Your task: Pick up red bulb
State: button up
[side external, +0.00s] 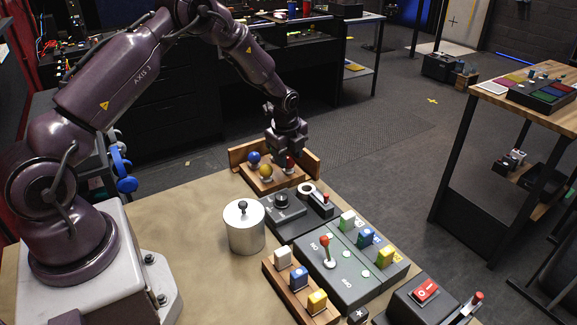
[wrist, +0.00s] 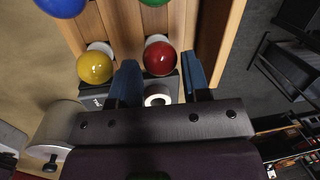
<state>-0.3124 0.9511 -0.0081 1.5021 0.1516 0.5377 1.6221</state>
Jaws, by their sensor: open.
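The red bulb (side external: 290,162) sits in the wooden rack (side external: 308,160) near the table's far edge. It also shows in the wrist view (wrist: 160,58), in a white socket. My gripper (side external: 288,150) is over the rack at the red bulb, pointing down. In the wrist view my gripper (wrist: 159,66) is open, with one blue finger on each side of the red bulb. The fingers do not appear closed on it. In the side view the gripper partly hides the bulb.
A yellow bulb (wrist: 94,67), a blue bulb (side external: 254,158) and a green bulb (wrist: 154,2) share the rack. A silver canister (side external: 245,229) stands nearby. Dark control boxes (side external: 283,215) with buttons and a joystick lie in front. The rack's raised wooden wall (wrist: 227,30) is close by.

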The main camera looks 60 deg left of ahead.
jog(key=shift+w+a+f, duration=0.1)
jog(key=shift+f, duration=0.6)
jog(key=shift+w+a+f, duration=0.1)
jog(key=shift+f, duration=0.6)
jog(key=c, duration=0.5)
jog(key=shift+c, duration=0.2)
jog(key=shift+r, duration=0.2)
jog(key=shift+r, duration=0.25)
notch_tip(320, 180, up, 2)
jog(key=shift+r, duration=0.1)
jog(key=s+d+r, duration=0.2)
jog(key=s+r, duration=0.3)
jog(key=s, duration=0.1)
jog(key=s+d+r, duration=0.2)
jog(key=s+r, duration=0.3)
jog(key=s, duration=0.2)
jog(key=shift+s+d, duration=0.15)
jog(key=shift+d, duration=0.15)
